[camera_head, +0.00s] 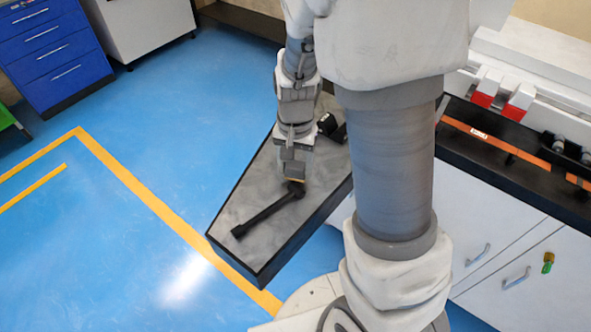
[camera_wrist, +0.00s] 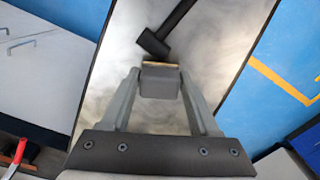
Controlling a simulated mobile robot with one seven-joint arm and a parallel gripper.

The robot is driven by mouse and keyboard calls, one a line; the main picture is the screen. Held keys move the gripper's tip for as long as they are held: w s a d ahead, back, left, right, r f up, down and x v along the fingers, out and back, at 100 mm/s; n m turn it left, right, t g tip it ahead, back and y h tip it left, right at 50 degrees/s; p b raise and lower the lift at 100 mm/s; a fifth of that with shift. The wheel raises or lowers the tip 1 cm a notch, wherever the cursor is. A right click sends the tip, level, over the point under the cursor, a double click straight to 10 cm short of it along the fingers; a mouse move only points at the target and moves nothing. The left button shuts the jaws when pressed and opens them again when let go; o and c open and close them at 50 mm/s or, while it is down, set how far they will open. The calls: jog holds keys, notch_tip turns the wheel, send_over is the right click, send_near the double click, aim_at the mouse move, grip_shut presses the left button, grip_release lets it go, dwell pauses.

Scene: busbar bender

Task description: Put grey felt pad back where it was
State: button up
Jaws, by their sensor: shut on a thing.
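My gripper (camera_head: 293,172) is low over the grey bench top (camera_head: 280,235). In the wrist view its two fingers (camera_wrist: 160,90) are shut on a grey block, which looks like the grey felt pad (camera_wrist: 160,82), with a tan strip along its far edge. A black long-handled tool (camera_head: 265,212) lies on the bench just beyond the gripper. Its head (camera_wrist: 152,43) is close to the pad's tan edge in the wrist view. I cannot tell whether the pad touches the bench or the tool.
Small black items (camera_head: 328,125) stand on the bench behind my gripper. A white cabinet with a black top (camera_head: 455,150) is at the right, carrying an orange bar and red blocks. Blue floor lies open at the left, with a blue drawer cabinet (camera_head: 48,50) at the back.

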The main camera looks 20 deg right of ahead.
aim_at(295, 167)
jog(key=shift+s+f, duration=0.1)
jog(key=shift+f, duration=0.65)
jog(key=o, duration=1.2)
jog(key=shift+r, duration=0.1)
notch_tip(295, 167, up, 12)
jog(key=p, duration=0.1)
jog(key=shift+s+d+r+n+t, duration=0.1)
jog(key=shift+s+r+n+t, duration=0.9)
jog(key=shift+s+r, duration=1.1)
jog(key=shift+s+a+r+n+t, duration=0.1)
jog(key=shift+s+r+n+t, duration=0.9)
jog(key=shift+s+r, duration=1.15)
jog(key=shift+s+d+r+n+t, duration=0.1)
jog(key=shift+s+r+n+t, duration=1)
jog(key=shift+s, duration=1.45)
jog(key=shift+r+g, duration=0.3)
jog(key=shift+r, duration=0.2)
